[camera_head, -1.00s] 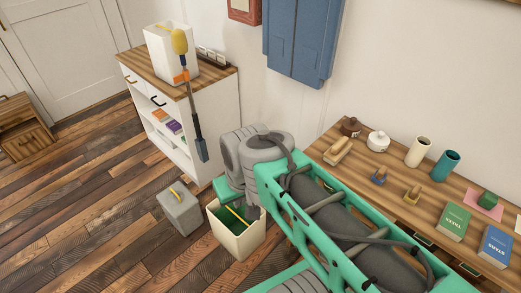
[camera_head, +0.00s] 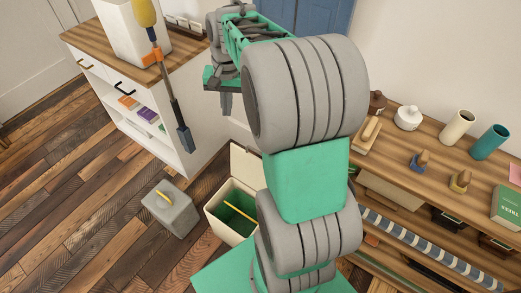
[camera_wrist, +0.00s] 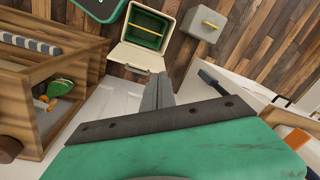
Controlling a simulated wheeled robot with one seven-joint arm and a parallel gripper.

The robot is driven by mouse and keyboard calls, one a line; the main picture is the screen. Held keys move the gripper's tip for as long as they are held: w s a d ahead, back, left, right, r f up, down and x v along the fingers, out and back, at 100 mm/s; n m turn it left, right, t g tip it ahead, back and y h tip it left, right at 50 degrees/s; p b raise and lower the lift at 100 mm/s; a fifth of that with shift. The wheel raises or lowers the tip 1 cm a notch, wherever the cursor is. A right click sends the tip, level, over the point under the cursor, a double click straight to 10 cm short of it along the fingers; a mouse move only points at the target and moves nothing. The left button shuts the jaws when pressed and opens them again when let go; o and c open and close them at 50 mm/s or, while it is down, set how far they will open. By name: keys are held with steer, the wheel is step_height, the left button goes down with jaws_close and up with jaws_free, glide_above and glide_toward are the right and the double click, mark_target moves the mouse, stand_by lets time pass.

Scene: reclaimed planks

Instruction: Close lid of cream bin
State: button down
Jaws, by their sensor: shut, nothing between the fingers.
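The cream bin (camera_head: 213,218) stands on the floor, its top open, with a green inside and a yellow bar across it. Its cream lid (camera_head: 246,168) stands up behind the opening, partly hidden by my arm. In the wrist view the bin (camera_wrist: 172,7) is at the top, with the open lid (camera_wrist: 137,57) on its near side. My gripper (camera_head: 226,104) is raised above and behind the bin in the head view.
A grey block with a yellow handle (camera_head: 170,212) stands on the floor left of the bin. A white cabinet with a wooden top (camera_head: 75,38) is at the left. A wooden shelf table (camera_head: 440,160) with jars and books is at the right. Open plank floor lies at front left.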

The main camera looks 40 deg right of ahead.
steer(key=w+d+f+m+g+y+b, duration=0.1)
steer(key=w+d+f+m+b, duration=0.15)
steer(key=d+f, duration=0.65)
steer(key=w+d+f+m+g+b, duration=0.15)
steer(key=d+f+m, duration=0.25)
steer(key=d+f, duration=0.55)
steer(key=s+a+f+b, duration=0.2)
steer(key=a+f, duration=0.3)
steer(key=f, duration=0.4)
steer(key=shift+s+t+b, duration=0.35)
steer(key=shift+s+t, duration=0.1)
steer(key=shift+a+f, duration=0.1)
steer(key=shift+a, duration=0.05)
